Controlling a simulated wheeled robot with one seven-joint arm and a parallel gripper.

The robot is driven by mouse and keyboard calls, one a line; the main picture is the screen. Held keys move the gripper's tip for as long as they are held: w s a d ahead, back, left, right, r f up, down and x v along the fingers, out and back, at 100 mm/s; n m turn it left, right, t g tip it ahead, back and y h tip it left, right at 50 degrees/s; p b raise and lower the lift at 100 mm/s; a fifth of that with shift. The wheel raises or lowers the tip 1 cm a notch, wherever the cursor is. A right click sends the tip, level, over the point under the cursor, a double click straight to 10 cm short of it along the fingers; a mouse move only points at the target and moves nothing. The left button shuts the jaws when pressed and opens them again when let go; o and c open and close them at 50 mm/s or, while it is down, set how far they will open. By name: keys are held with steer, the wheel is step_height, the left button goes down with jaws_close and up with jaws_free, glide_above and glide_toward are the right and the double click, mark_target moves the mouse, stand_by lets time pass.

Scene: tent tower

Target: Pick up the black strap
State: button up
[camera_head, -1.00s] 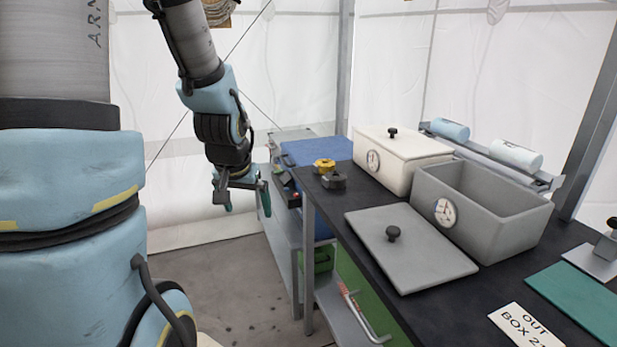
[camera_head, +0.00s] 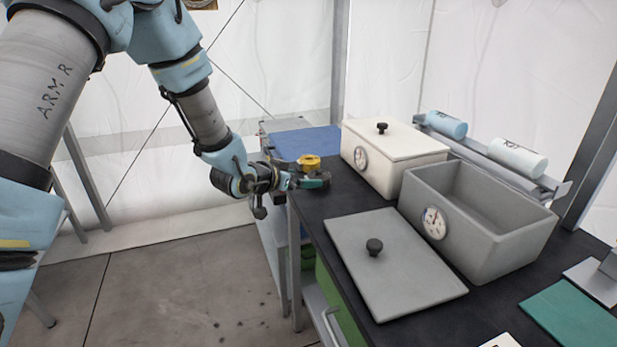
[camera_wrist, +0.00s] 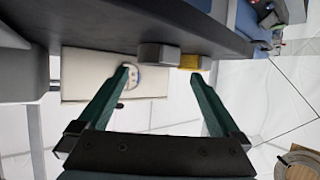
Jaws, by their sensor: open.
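The black strap is a dark, squat roll (camera_head: 323,173) at the far left end of the black table, partly hidden by my gripper in the head view. In the wrist view the black strap (camera_wrist: 158,56) shows ahead, between the lines of the two green fingers. My gripper (camera_head: 310,181) is low at the table's left edge, level and pointing right at the strap. In the wrist view my gripper (camera_wrist: 160,73) is open, with nothing between its fingers. I cannot tell whether a fingertip touches the strap.
A yellow roll (camera_head: 309,161) stands just behind the black strap and also shows in the wrist view (camera_wrist: 197,63). A lidded cream box (camera_head: 395,155), an open grey box (camera_head: 480,240) and a grey lid (camera_head: 395,270) occupy the table (camera_head: 312,206) to the right.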

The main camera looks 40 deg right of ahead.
mark_target(317, 176)
steer(key=x, duration=0.2)
steer(key=shift+d+f+p, duration=0.1)
steer(key=shift+d+p, duration=0.2)
steer(key=shift+d, duration=0.05)
steer(key=p+x, duration=0.2)
steer(key=x, duration=0.2)
steer(key=shift+d+p, duration=0.35)
steer(key=shift+p, duration=0.05)
steer(key=shift+d+f, duration=0.2)
steer(key=shift+d, duration=0.1)
steer(key=c, duration=1.2)
steer(key=shift+c, duration=0.2)
steer(key=shift+r, duration=0.15)
